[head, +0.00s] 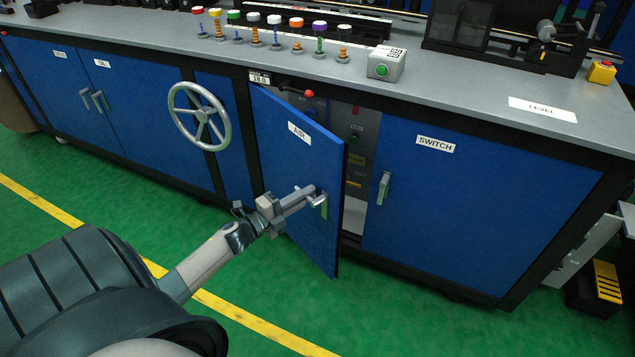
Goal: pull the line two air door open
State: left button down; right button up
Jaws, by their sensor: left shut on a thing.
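The blue door labelled AIR (279,150) stands partly open, its right edge swung out toward me. Its handle (324,204) is near that free edge, partly hidden by my gripper. My left gripper (313,197) is shut on the handle, with the arm coming in from the lower left. Through the gap to the right of the door, part of the cabinet's inside (358,150) shows, with a grey panel and small coloured fittings. My right gripper is not in view.
The closed SWITCH door (468,205) is to the right. A handwheel (199,115) sticks out to the left. A red-knobbed lever (308,94) is above the AIR door. The counter (440,84) carries several coloured-top spools and a green button box (385,64). The green floor (400,318) in front is clear.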

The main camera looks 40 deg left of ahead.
pick_arm(q)
jog(key=shift+s, duration=0.1)
jog(key=c, duration=1.8)
grip_release()
jog(key=shift+o, duration=0.2)
jog(key=shift+s, duration=0.1)
jog(key=v, duration=1.7)
jog(key=shift+s, duration=0.15)
jog(key=shift+c, duration=0.7)
